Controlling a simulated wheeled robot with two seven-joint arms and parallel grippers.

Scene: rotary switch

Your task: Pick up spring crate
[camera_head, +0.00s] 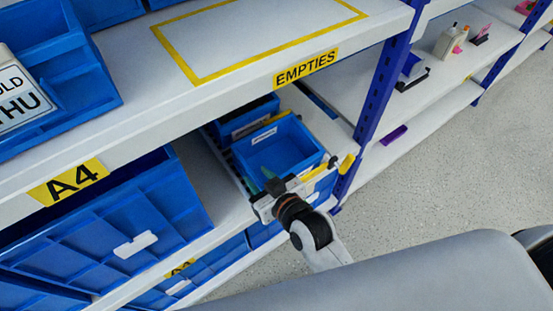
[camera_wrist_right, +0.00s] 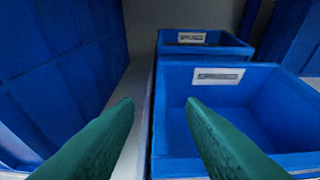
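Two small open blue crates stand one behind the other on the lower shelf. The near crate (camera_head: 303,153) has a white label on its back wall; in the right wrist view the near crate (camera_wrist_right: 232,77) fills the right side. The lettering is too small to tell which is the spring crate. My right gripper (camera_head: 261,179) is open at the near crate's front left. In its wrist view the green fingers (camera_wrist_right: 160,108) lie either side of the crate's left wall, with nothing visibly gripped.
The upper shelf board (camera_head: 235,75), marked EMPTIES, overhangs the crates. A blue upright post (camera_head: 375,105) stands to their right. A large blue bin (camera_head: 110,215) stands to the left. Grey floor (camera_head: 450,170) is open at right.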

